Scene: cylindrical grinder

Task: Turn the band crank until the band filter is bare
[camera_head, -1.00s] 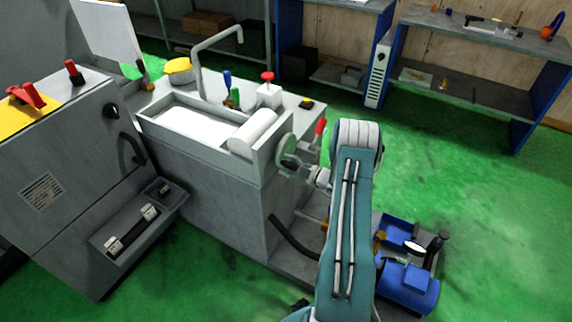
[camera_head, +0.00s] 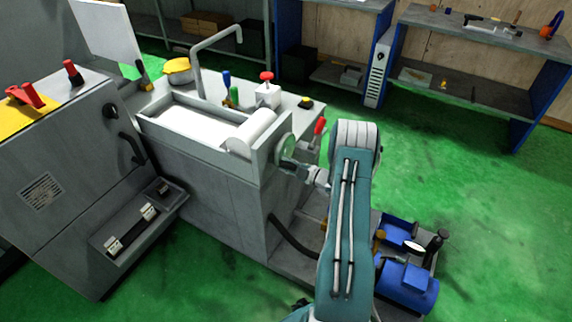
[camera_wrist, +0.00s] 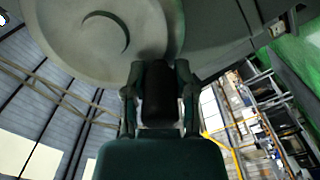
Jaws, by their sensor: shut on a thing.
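The band filter is a grey tray (camera_head: 184,150) on the grey cabinet, with a white band (camera_head: 195,122) lying in it. A white roll (camera_head: 252,132) lies across its right end. The band crank (camera_head: 286,148) is a pale disc on the tray's right end wall. My gripper (camera_head: 306,171) is at the crank, partly hidden by my arm. In the wrist view the crank disc (camera_wrist: 75,40) fills the upper left, and my gripper (camera_wrist: 160,85) is shut around its dark upright handle (camera_wrist: 160,98). White band still covers the tray floor I can see.
A bent grey pipe (camera_head: 200,65) rises behind the tray. A red-handled lever (camera_head: 319,128) stands close right of the crank. A blue pump unit (camera_head: 405,280) sits low at the right. The green floor (camera_head: 450,190) farther right is open.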

